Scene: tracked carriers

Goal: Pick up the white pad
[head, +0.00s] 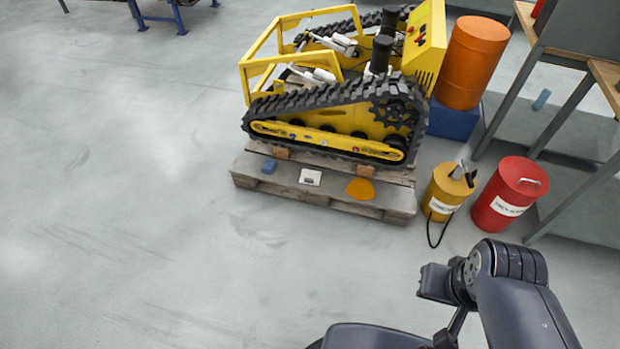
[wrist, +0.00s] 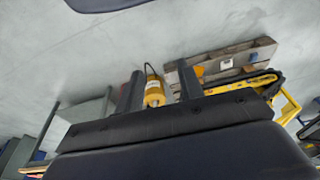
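The white pad (head: 310,177) is a small flat square with a dark mark. It lies on the front edge of a wooden pallet (head: 255,187), between a blue item (head: 269,166) and an orange patch (head: 360,189). In the wrist view the pad (wrist: 227,63) is small, up and to the right of my gripper (wrist: 160,68). The two fingers of my gripper stand apart, with nothing held between them. The gripper is well away from the pad.
A yellow tracked carrier (head: 330,132) stands on the pallet behind the pad. A yellow can (head: 447,192) with a black hose and a red canister (head: 509,194) stand right of the pallet. A metal bench (head: 560,130) is at right. The floor in front and left is clear.

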